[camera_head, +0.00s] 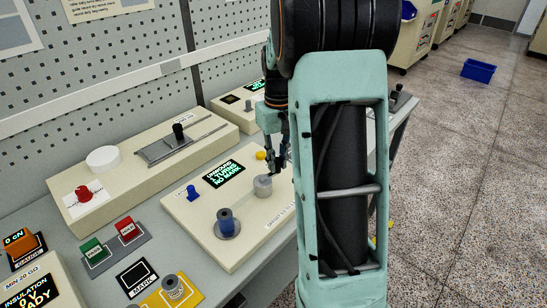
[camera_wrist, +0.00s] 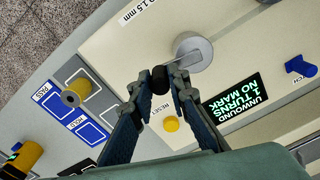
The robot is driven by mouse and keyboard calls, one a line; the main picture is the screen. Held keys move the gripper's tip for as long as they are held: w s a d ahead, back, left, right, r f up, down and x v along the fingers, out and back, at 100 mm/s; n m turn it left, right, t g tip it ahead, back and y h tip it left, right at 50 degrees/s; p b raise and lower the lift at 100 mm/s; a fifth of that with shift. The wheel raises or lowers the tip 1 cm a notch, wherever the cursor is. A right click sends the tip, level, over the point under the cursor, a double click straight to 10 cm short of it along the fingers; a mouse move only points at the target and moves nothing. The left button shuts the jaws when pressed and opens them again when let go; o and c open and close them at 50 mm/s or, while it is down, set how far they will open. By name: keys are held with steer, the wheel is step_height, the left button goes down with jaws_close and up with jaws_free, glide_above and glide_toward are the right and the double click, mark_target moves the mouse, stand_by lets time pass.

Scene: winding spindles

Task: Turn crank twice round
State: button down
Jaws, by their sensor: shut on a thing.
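The crank has a round grey hub (camera_head: 263,185) on a cream panel (camera_head: 240,252); in the wrist view the hub (camera_wrist: 193,47) has a short arm reaching down-left to a black knob (camera_wrist: 160,76). My gripper (camera_wrist: 159,84) is shut on that knob, one finger on each side. In the head view my gripper (camera_head: 277,165) is just beyond and right of the hub, its fingers partly hiding the crank arm. The panel's display (camera_wrist: 236,101) reads UNWOUND, 1 TURNS, NO MARK.
A yellow RESET button (camera_wrist: 171,124) sits close below the fingers. A blue switch (camera_head: 193,192) and a blue spool on a post (camera_head: 227,222) stand on the same panel. A slide unit (camera_head: 180,148) lies behind. Green and red buttons (camera_head: 126,230) are at the left.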

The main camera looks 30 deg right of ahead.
steer(key=s+m, duration=0.1)
steer(key=m, duration=0.1)
steer(key=s+m, duration=0.1)
steer(key=m, duration=0.1)
steer(key=shift+m, duration=0.4)
steer(key=s+m, duration=0.1)
steer(key=m, duration=0.1)
steer(key=s+a+m+p, duration=0.1)
steer(key=m, duration=0.2)
steer(key=shift+s+r, duration=0.1)
steer(key=m, duration=0.1)
steer(key=s+a+m+p, duration=0.1)
steer(key=m, duration=0.1)
steer(key=shift+m, duration=0.3)
steer(key=shift+s+a+m+p, duration=0.2)
steer(key=shift+a+m+p, duration=0.25)
steer(key=shift+m, duration=0.65)
steer(key=shift+a, duration=0.1)
steer(key=c, duration=1.8)
jaws_free()
steer(key=shift+c, duration=0.2)
step_height(320, 180, up, 12)
